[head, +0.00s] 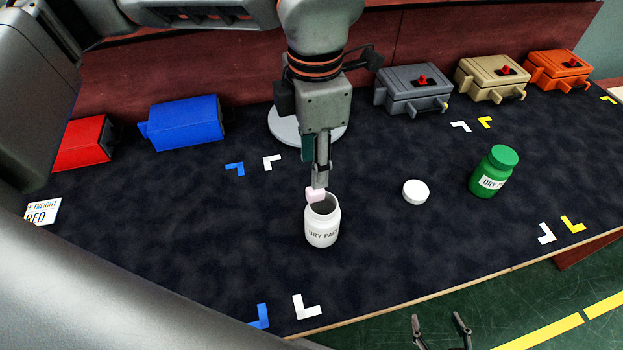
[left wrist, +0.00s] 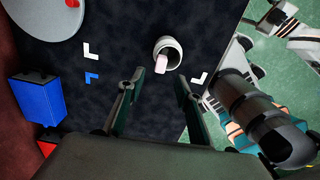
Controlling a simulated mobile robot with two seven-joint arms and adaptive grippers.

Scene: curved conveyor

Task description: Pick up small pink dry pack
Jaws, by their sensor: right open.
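The small pink dry pack (head: 315,195) is at the mouth of the open white bottle (head: 322,228), which stands upright and is labelled "DRY PA...". The left wrist view shows the pack (left wrist: 161,64) at the bottle's (left wrist: 168,46) rim; whether it rests in the bottle is unclear. My left gripper (head: 319,182) hangs just above the pack, seen edge-on. In the left wrist view its fingers (left wrist: 158,92) are spread, with the pack beyond and between their tips, not clasped. My right gripper (head: 440,322) is open and empty at the bottom edge of the head view.
A white cap (head: 415,191) and a closed green bottle (head: 494,171) stand to the right. Red (head: 84,143), blue (head: 184,123), grey (head: 413,90), tan (head: 492,80) and orange (head: 557,70) boxes line the back. A white disc (head: 283,125) lies behind my left gripper. Dark mat around the white bottle is clear.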

